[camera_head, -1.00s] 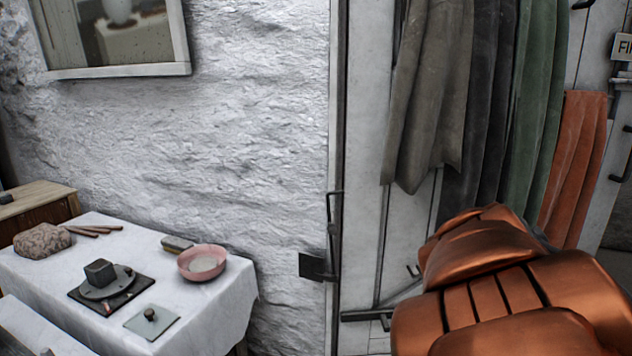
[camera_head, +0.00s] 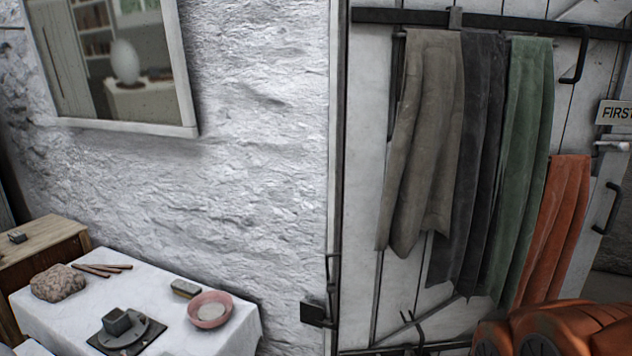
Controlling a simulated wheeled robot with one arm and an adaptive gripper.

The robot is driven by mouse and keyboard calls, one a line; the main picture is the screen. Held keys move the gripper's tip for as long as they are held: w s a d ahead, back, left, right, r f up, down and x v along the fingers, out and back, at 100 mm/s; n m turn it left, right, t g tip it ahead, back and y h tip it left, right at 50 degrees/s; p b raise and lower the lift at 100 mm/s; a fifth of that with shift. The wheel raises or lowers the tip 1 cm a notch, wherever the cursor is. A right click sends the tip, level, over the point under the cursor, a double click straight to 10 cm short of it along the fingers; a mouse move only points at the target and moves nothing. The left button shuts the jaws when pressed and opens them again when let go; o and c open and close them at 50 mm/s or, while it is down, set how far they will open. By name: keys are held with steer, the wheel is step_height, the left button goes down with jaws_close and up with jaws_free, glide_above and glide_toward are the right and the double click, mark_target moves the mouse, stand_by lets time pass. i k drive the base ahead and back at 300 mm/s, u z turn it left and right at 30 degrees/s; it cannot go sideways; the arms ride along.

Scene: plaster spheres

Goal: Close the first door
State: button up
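The first door (camera_head: 370,120) is a white plank door with dark metal straps, at the right of the head view. A sign reading "FIRST" (camera_head: 616,112) shows at its right side. A dark pull handle (camera_head: 607,207) is below the sign, near the door's right edge. The door stands ajar, with a darker gap beyond that edge. Grey, dark, green and orange cloths hang on it. A copper-coloured part of my arm (camera_head: 560,330) shows at the bottom right, in front of the door's lower part. My gripper's fingers are not in view.
A table with a white cloth (camera_head: 180,325) stands at the lower left, bearing a pink bowl (camera_head: 210,309), a stone (camera_head: 58,284) and small tools. A wooden cabinet (camera_head: 45,240) is behind it. A framed mirror (camera_head: 125,60) hangs on the rough white wall (camera_head: 260,150).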

mark_target(477, 188)
steer(key=z, duration=0.3)
steer(key=i, duration=0.45)
steer(key=z, duration=0.7)
steer(key=i, duration=1.5)
steer(key=u, duration=0.45)
